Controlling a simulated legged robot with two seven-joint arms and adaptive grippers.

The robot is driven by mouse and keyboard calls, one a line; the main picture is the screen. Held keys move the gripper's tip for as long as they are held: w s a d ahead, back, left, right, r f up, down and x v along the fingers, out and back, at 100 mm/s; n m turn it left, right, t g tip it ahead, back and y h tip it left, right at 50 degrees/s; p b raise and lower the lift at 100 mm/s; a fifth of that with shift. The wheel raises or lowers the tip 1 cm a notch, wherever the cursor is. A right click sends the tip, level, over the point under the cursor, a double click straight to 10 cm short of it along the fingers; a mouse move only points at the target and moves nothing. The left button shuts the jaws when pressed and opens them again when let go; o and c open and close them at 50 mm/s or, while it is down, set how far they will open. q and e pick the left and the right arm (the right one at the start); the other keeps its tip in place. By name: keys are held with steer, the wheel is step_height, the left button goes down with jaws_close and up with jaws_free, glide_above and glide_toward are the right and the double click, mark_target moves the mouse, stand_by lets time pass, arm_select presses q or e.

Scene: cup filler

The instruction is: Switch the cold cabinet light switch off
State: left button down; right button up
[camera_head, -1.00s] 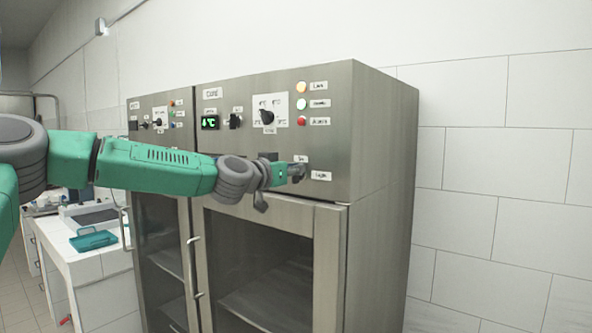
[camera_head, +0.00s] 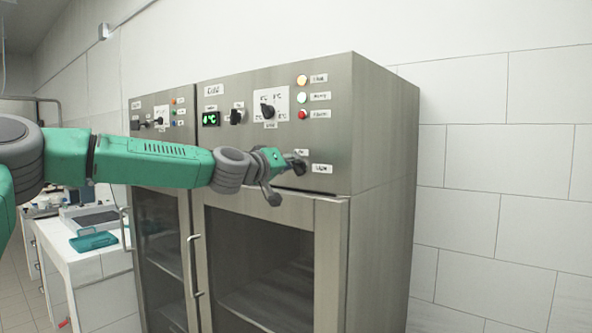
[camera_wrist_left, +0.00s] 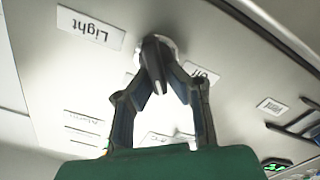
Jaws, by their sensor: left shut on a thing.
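The cold cabinet (camera_head: 330,130) is the larger steel unit in the head view. Its light switch (camera_wrist_left: 154,66) is a dark rotary knob on a pale round base, at the lower right of the control panel. The label reading "Light" (camera_wrist_left: 90,28) appears upside down in the left wrist view, with a label that looks like "Off" (camera_wrist_left: 203,74) to the right of the knob. My left gripper (camera_head: 293,164) is at the knob, its two fingers (camera_wrist_left: 158,82) shut on it. The gripper hides part of the switch in the head view. My right gripper is not in view.
Above the switch are a lit amber lamp (camera_head: 302,80), a white lamp (camera_head: 302,98) and a red lamp (camera_head: 302,114). A temperature dial (camera_head: 267,111), a smaller knob (camera_head: 236,117) and a green display (camera_head: 210,118) are to the left. Closed glass doors are below.

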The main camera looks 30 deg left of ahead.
arm_select(q)
steer(key=n, duration=0.2)
steer(key=n+b, duration=0.1)
steer(key=n, duration=0.1)
steer(key=f+n+b, duration=0.1)
steer(key=shift+a+n, duration=0.4)
steer(key=n+b, duration=0.1)
steer(key=n, duration=0.1)
steer(key=n+b, duration=0.1)
steer(key=n, duration=0.1)
steer(key=shift+a+f+n, duration=0.1)
steer(key=shift+f+n, duration=0.25)
steer(key=shift+n, duration=0.05)
steer(key=c, duration=1.6)
jaws_free()
steer(key=shift+a, duration=0.2)
steer(key=shift+a, duration=0.1)
steer(key=s+a, duration=0.1)
steer(key=s, duration=1)
steer(key=shift+s+f, duration=0.15)
steer(key=shift+s, duration=0.25)
steer(key=shift+d, duration=0.1)
